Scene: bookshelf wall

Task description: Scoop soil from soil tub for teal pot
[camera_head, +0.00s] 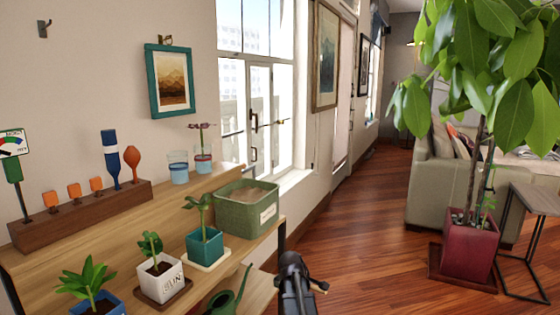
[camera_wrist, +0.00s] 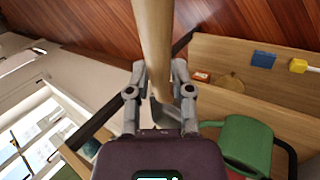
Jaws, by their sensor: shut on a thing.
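The green soil tub (camera_head: 247,209) stands on the wooden shelf unit's top, with brown soil inside and a pale label on its front. The teal pot (camera_head: 205,245) stands in front of it to the left, on a pale saucer, with a leafy plant in it. My gripper (camera_wrist: 156,70) is shut on a pale wooden handle (camera_wrist: 153,35) in the wrist view. The handle's tool end cannot be made out. In the head view my dark arm end (camera_head: 293,280) is low, to the right of the shelf and apart from the tub.
A white pot (camera_head: 160,282) and a blue pot (camera_head: 97,304) with plants stand left of the teal pot. A green watering can (camera_head: 228,302) is on a lower shelf. A wooden tool rack (camera_head: 80,215) stands at the back. Open floor (camera_head: 350,230) lies to the right.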

